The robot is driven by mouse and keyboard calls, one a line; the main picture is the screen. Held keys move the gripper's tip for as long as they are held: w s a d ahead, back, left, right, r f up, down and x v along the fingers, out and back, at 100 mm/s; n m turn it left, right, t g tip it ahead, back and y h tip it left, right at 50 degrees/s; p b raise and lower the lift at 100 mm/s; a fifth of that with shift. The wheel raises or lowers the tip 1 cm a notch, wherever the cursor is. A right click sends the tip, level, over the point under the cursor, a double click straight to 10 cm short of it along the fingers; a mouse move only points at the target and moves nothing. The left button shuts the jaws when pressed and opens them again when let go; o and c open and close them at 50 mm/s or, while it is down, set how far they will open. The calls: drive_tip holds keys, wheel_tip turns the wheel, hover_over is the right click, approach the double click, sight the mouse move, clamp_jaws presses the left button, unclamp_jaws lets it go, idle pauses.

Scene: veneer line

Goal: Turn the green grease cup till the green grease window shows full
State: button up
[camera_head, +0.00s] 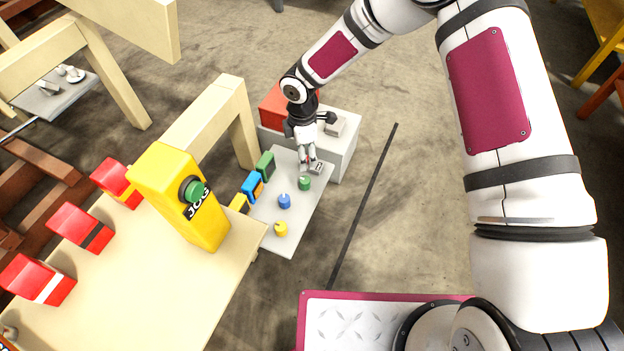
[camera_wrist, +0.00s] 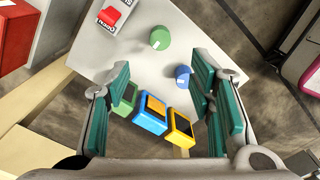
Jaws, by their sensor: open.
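The green grease cup (camera_head: 304,183) stands on a light grey plate (camera_head: 285,240). It also shows in the wrist view (camera_wrist: 161,38), with a pale mark on its top. The green grease window (camera_head: 265,165) is a green box at the plate's left edge. In the wrist view the green window (camera_wrist: 125,100) is partly behind a finger, and its fill level cannot be read. My gripper (camera_head: 307,160) is open and empty over the plate, close to the green cup. In the wrist view its teal fingers (camera_wrist: 158,78) are apart, with the cup beyond them.
A blue cup (camera_head: 284,201) and yellow cup (camera_head: 281,229) stand nearby. The blue window (camera_wrist: 150,115) shows orange fill; the yellow window (camera_wrist: 180,128) looks dark. A red switch (camera_wrist: 110,15) sits beside the green cup. A yellow JOG box (camera_head: 180,195) stands on the wooden frame.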

sight(305, 180)
wheel_tip(305, 180, down, 14)
drive_tip(key=b, duration=0.4)
drive_tip(key=shift+f+b, duration=0.1)
drive_tip(key=shift+b, duration=0.3)
drive_tip(key=shift+c, duration=0.3)
drive_tip(key=c, duration=1.1)
